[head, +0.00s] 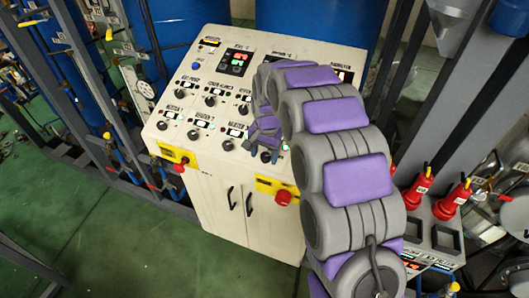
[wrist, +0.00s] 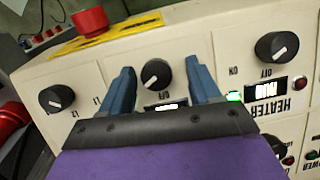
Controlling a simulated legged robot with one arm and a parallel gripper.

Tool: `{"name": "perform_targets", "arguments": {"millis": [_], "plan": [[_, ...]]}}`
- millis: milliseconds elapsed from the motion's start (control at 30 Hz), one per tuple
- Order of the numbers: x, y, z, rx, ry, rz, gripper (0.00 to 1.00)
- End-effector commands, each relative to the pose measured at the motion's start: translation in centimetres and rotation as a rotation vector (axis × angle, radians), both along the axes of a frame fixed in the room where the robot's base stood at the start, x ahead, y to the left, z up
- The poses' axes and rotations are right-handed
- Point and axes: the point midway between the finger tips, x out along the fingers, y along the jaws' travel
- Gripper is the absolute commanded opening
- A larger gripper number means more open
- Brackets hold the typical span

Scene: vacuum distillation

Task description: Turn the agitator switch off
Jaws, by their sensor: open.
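My gripper (wrist: 159,66) is open in the wrist view. Its two blue fingers stand on either side of a black rotary knob (wrist: 155,74) with a white pointer mark. A gap shows between the knob and each finger. An upside-down "OFF" is printed by this knob; the rest of its label is hidden by my gripper, so I cannot tell whether it is the agitator switch. In the head view my gripper (head: 264,143) is at the lower front of the white control panel (head: 190,90), and my arm hides the panel's right part.
In the wrist view, a knob (wrist: 277,46) marked HEATER is to the right and a knob (wrist: 57,98) marked L1 and L2 is to the left. A red button (wrist: 90,20) on a yellow plate is near. Red bottles (head: 416,188) stand right of my arm.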

Motion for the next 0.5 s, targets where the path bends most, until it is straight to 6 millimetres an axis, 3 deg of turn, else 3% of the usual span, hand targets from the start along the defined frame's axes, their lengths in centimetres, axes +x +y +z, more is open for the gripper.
{"name": "perform_targets", "arguments": {"millis": [200, 500], "plan": [[0.01, -0.18, 0.03, 0.001, 0.001, -0.001, 0.6], [0.01, -0.02, 0.03, 0.0, 0.0, 0.0, 0.32]]}}
